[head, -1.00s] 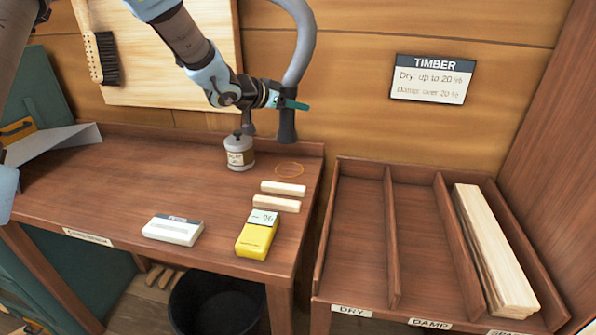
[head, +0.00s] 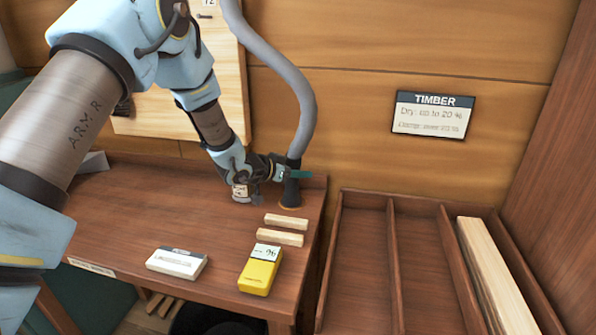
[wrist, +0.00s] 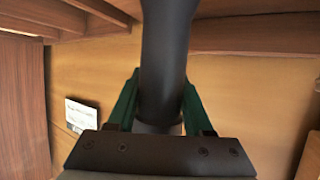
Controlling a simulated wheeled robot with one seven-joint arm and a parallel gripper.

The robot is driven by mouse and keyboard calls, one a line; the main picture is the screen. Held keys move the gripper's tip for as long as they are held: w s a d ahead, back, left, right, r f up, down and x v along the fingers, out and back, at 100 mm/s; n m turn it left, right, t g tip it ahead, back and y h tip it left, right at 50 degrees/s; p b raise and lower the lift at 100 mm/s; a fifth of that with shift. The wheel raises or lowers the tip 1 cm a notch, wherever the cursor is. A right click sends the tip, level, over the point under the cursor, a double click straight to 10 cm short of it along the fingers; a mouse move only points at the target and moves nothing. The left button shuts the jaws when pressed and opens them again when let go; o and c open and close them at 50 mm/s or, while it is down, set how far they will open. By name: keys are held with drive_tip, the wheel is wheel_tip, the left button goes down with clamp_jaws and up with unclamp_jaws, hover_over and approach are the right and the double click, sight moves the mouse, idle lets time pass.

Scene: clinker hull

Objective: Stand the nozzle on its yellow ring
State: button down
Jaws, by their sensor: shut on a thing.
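The dark nozzle (head: 291,190) on the end of the grey hose stands about upright at the back right of the bench. My gripper (head: 297,174) is shut on it, coming from the left. In the wrist view, the green fingers (wrist: 160,105) lie on both sides of the dark nozzle tube (wrist: 163,60). The yellow ring (head: 283,207) on the bench shows only as a thin edge at the nozzle's foot; the nozzle hides the rest. The foot is over the ring, at or very near the bench top; I cannot tell whether it touches.
A small labelled pot (head: 241,192) stands just left of the nozzle, partly behind my gripper. Two pale wood strips (head: 279,238), a yellow meter (head: 260,271) and a white box (head: 176,263) lie nearer the front. A divided timber tray (head: 389,250) stands to the right.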

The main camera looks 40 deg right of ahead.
drive_tip(key=shift+c, duration=1.5)
unclamp_jaws()
drive_tip(key=shift+a, duration=0.1)
drive_tip(key=b+v, duration=0.3)
drive_tip(key=v, duration=0.9)
drive_tip(key=w+a+n+t+y, duration=0.3)
drive_tip(key=w+a, duration=0.3)
drive_tip(key=a, duration=0.4)
drive_tip(key=w+a+n+t+y, duration=0.3)
drive_tip(key=w+a, duration=0.4)
drive_tip(key=a, duration=0.3)
drive_tip(key=a+n+y, duration=0.4)
drive_tip(key=a+n, duration=0.1)
drive_tip(key=a, duration=1)
drive_tip(key=s+a+n+g+y, duration=0.2)
drive_tip(key=s+a+n+g, duration=0.2)
drive_tip(key=s+a, duration=1)
drive_tip(key=shift+f+n+g+y, duration=0.3)
drive_tip(key=shift+f+n+y, duration=0.15)
drive_tip(key=shift+n, duration=0.35)
drive_tip(key=shift+s+a, duration=0.1)
